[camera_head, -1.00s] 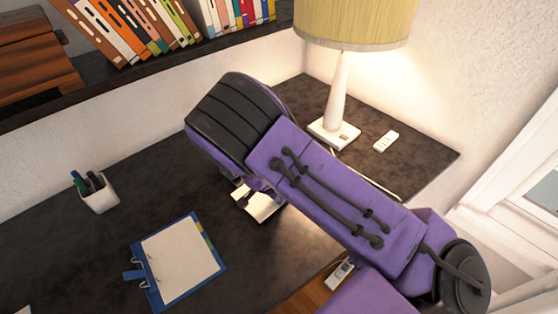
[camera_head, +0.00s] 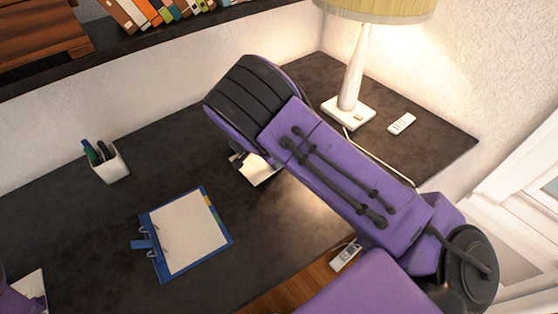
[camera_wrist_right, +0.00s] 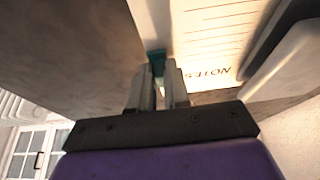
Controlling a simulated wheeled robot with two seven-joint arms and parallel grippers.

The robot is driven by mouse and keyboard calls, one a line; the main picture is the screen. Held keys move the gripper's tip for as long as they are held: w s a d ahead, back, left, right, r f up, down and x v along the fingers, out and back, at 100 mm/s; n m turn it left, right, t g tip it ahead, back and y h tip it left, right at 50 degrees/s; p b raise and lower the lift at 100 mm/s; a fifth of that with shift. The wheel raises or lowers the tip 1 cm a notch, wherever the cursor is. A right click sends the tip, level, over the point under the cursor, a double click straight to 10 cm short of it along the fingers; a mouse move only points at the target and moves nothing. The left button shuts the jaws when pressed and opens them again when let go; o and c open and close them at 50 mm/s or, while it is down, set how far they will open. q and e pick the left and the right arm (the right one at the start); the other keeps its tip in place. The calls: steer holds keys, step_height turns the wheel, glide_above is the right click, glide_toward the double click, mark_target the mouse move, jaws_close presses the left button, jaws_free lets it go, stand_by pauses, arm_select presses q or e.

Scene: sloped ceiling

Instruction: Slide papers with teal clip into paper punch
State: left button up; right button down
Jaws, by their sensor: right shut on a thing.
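My right gripper (camera_wrist_right: 157,82) is shut on the teal clip (camera_wrist_right: 156,57) at the edge of the papers, in the right wrist view. The white lined papers (camera_wrist_right: 205,35) carry the printed word NOTES. In the head view the papers (camera_head: 257,169) show as a small white patch below my right wrist, over the dark desk. The fingers there are mostly hidden by my arm. I cannot pick out the paper punch for certain; a pale rounded object (camera_wrist_right: 285,58) lies beside the papers in the wrist view. My left gripper is not in view.
On the desk (camera_head: 100,225) are a blue clipboard (camera_head: 228,243), a white pen cup (camera_head: 108,168), a lamp (camera_head: 355,70) and a white remote (camera_head: 402,123). A white handset (camera_head: 345,255) lies near the front edge. Bare desk lies between clipboard and pen cup.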

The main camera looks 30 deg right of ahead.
steer(key=shift+w+a+b, duration=0.15)
steer(key=shift+w+b, duration=0.35)
steer(key=shift+w, duration=0.6)
steer(key=shift+w+a+b, duration=0.1)
steer(key=shift+w+b, duration=0.35)
steer(key=shift+w, duration=0.65)
steer(key=c, duration=1)
jaws_free()
steer(key=p+v, duration=0.9)
steer(key=v, duration=0.1)
steer(key=shift+a+r, duration=0.1)
steer(key=shift+r, duration=0.15)
